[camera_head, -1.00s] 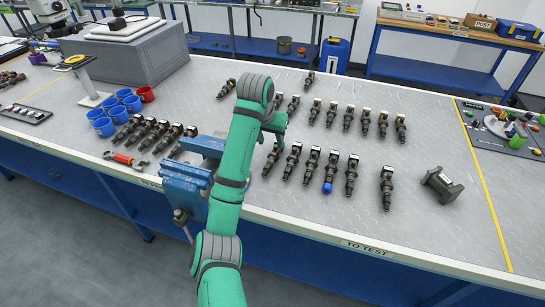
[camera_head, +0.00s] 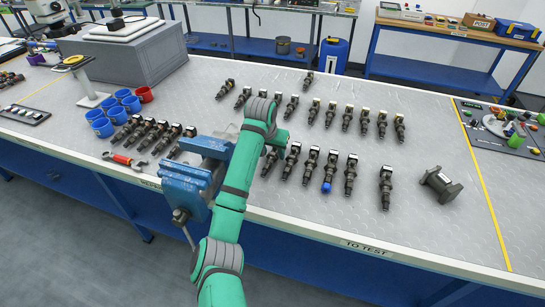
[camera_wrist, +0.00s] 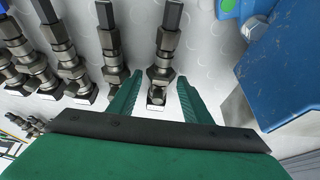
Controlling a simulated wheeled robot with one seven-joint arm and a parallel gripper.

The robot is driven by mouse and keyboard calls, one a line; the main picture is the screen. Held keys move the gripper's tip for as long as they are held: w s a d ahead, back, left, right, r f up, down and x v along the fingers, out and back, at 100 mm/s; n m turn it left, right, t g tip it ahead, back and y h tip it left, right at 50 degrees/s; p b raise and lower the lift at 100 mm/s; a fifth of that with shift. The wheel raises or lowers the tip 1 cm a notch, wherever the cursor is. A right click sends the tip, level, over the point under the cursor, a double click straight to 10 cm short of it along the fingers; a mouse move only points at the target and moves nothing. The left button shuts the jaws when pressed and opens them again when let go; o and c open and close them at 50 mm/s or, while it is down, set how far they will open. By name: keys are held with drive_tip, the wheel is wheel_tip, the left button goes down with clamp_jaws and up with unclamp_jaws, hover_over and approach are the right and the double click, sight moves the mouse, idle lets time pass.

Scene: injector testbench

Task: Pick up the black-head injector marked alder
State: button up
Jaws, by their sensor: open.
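In the wrist view, my gripper (camera_wrist: 158,78) is open, with green fingers on either side of one dark injector (camera_wrist: 164,45). Its pale-topped end lies between the fingers, with gaps showing on both sides. In the head view, my gripper (camera_head: 277,138) is low over the left end of the front row, largely hidden by my arm. A front-row injector (camera_head: 270,162) shows beside it.
A blue vise (camera_head: 186,187) stands close to my gripper and shows at right in the wrist view (camera_wrist: 285,70). Blue cups (camera_head: 103,126) and a grey box (camera_head: 135,55) are at left.

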drive_tip(key=c, duration=1.1)
drive_tip(key=shift+r, duration=0.1)
clamp_jaws()
